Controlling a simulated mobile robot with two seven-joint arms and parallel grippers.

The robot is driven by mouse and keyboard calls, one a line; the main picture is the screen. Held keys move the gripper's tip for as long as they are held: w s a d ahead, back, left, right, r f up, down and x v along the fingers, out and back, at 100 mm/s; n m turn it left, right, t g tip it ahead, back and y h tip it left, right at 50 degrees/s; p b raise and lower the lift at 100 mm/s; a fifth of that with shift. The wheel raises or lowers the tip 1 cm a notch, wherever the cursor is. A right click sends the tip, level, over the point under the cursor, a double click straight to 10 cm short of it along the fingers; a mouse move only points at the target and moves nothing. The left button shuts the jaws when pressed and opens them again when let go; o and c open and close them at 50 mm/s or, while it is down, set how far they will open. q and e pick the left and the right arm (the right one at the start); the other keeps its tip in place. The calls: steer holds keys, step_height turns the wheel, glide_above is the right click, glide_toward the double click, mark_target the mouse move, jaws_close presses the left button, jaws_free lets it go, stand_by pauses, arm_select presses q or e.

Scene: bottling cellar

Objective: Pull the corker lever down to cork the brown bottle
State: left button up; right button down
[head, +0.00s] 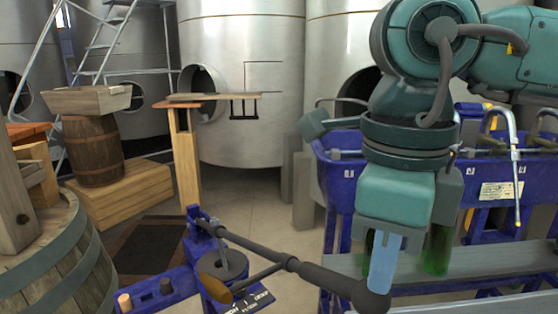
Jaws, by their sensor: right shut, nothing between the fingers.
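The corker (200,268) is a blue metal stand at the lower left. Its long dark lever (285,261) slopes from a blue pivot down to the right and ends in a round dark knob (371,298). A shorter rod with a wooden handle (216,289) also joins it. My right gripper (384,265) hangs pointing down, shut and empty. Its pale blue fingertips are just above the knob in the picture; I cannot tell whether they touch it. I cannot make out the brown bottle. My left gripper is not in view.
Green bottles (438,250) show behind my right gripper near a grey ledge (480,262). A blue machine (337,180) with hooked metal tubes stands behind it. Barrels (93,150) and a wooden crate (125,196) are at the left. Large steel tanks (240,80) line the back.

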mark_target(383, 299)
steer(key=shift+s+d+f+b, duration=0.1)
steer(key=shift+s+f+b, duration=0.15)
steer(key=shift+f, duration=0.35)
steer(key=shift+d+f+b, duration=0.1)
steer(key=shift+f+b, duration=1.15)
steer(key=shift+f, duration=0.05)
steer(key=shift+f, duration=0.15)
steer(key=shift+s+d+f+b, duration=0.1)
steer(key=shift+s+f+b, duration=0.05)
steer(key=shift+f+b, duration=0.5)
steer(key=shift+s+d+f+b, duration=0.1)
steer(key=shift+s+f+b, duration=0.05)
steer(key=shift+f+b, duration=0.5)
steer(key=shift+f, duration=0.1)
